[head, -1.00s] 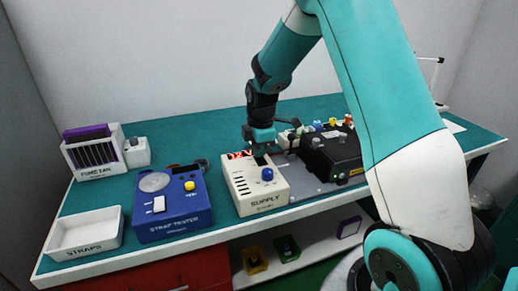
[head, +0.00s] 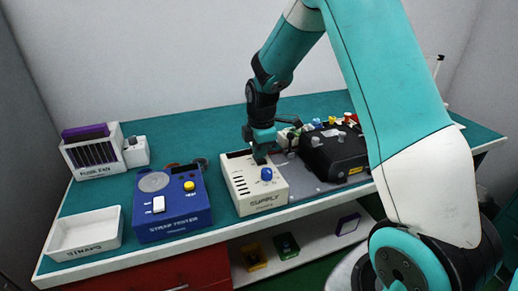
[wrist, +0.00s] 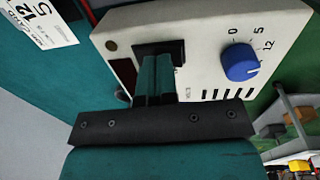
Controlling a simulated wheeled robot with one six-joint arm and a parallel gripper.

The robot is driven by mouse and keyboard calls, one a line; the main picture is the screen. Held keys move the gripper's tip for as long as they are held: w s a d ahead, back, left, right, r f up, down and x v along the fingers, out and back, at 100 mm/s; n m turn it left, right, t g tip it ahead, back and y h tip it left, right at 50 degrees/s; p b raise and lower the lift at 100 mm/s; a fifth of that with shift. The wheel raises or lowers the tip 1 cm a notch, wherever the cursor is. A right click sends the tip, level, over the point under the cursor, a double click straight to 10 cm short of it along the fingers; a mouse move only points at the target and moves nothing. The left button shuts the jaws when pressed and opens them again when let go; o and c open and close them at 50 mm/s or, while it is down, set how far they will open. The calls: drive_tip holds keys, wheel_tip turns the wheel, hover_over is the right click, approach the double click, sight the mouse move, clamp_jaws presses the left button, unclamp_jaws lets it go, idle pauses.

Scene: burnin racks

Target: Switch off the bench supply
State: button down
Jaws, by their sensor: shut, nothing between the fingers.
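The bench supply (head: 256,200) is a white box marked SUPPLY on the bench, with a blue knob (head: 266,174) on its top. In the wrist view the knob (wrist: 240,62) sits by the marks 0, 5 and 12. The supply's display window (head: 238,154) is dark. My gripper (head: 260,158) is shut and empty, its fingertips down at the supply's top near the back. In the wrist view my fingers (wrist: 157,72) are at a black switch recess (wrist: 172,48) and hide most of it. I cannot tell the switch's position.
A blue strap tester (head: 172,212) stands left of the supply, with a white straps tray (head: 84,232) further left. A black box (head: 335,155) with several coloured knobs stands close on the right. The fume fan (head: 97,155) is at the back left.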

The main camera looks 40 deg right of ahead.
drive_tip(key=r+p, duration=0.2)
drive_tip(key=r, duration=0.1)
drive_tip(key=r+p, duration=0.1)
drive_tip(key=p, duration=0.1)
drive_tip(key=shift+w+r, duration=0.25)
wheel_tip(320, 180, up, 9)
drive_tip(key=w+b, duration=0.1)
drive_tip(key=shift+d+r+b, duration=0.2)
drive_tip(key=shift+d+b, duration=0.05)
drive_tip(key=shift+b, duration=0.15)
drive_tip(key=shift+w, duration=0.1)
drive_tip(key=s+a+r+m+y, duration=0.2)
drive_tip(key=s+a+r+m, duration=0.2)
drive_tip(key=s+a, duration=0.9)
drive_tip(key=s+a+m+y, duration=0.1)
drive_tip(key=s+a, duration=0.3)
drive_tip(key=s, duration=0.4)
drive_tip(key=s+a+m+g+y, duration=0.1)
drive_tip(key=s+a+m, duration=0.2)
drive_tip(key=s+a, duration=0.2)
drive_tip(key=s, duration=0.3)
drive_tip(key=shift+f, duration=0.2)
